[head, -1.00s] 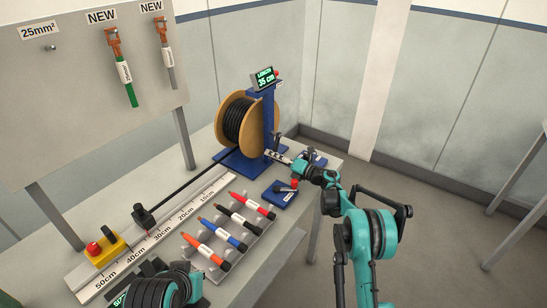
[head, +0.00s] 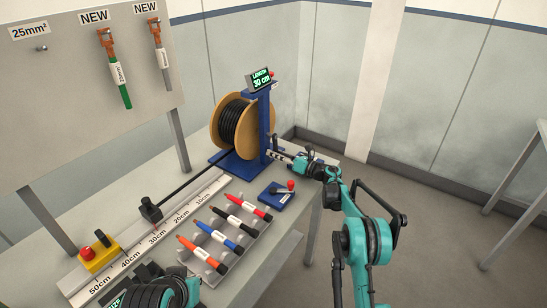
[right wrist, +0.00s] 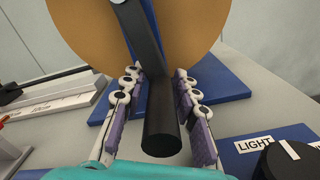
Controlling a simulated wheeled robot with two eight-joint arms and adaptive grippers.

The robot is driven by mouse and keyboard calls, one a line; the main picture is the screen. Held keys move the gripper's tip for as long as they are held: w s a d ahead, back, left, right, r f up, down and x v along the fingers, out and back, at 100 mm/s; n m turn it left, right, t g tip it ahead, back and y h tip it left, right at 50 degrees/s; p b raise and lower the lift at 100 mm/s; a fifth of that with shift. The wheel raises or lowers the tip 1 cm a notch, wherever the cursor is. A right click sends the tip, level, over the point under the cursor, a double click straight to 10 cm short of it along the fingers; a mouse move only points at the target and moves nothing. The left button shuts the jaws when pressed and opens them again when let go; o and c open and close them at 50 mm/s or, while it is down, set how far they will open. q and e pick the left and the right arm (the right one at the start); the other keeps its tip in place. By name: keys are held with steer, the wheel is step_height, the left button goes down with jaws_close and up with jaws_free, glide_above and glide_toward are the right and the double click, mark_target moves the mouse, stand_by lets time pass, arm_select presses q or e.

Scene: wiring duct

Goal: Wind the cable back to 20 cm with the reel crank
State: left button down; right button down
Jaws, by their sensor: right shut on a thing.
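The wooden cable reel (head: 257,128) stands on a blue base, with black cable (head: 230,125) wound on it. The cable runs from the reel along the ruler (head: 130,255) to a black block (head: 150,209) near the 30cm mark. The display (head: 260,80) reads LENGTH 30 cm. My right gripper (head: 276,154) is at the reel's right side. In the right wrist view, its fingers (right wrist: 157,90) are shut around the black crank handle (right wrist: 161,130), with the crank arm (right wrist: 140,35) rising beyond. Of my left arm, only a teal and black part shows at the bottom; its fingers are hidden.
A yellow box with a red button (head: 101,251) is at the left. The LIGHT knob (right wrist: 290,160) is close to my right gripper.

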steer(key=shift+w+d+r, duration=0.2)
steer(key=shift+w+d, duration=0.2)
steer(key=shift+w, duration=0.1)
steer(key=c, duration=1.4)
jaws_free()
steer(key=shift+o, duration=0.2)
steer(key=shift+s+d, duration=0.1)
steer(key=v, duration=1.1)
steer(key=shift+s+d, duration=0.25)
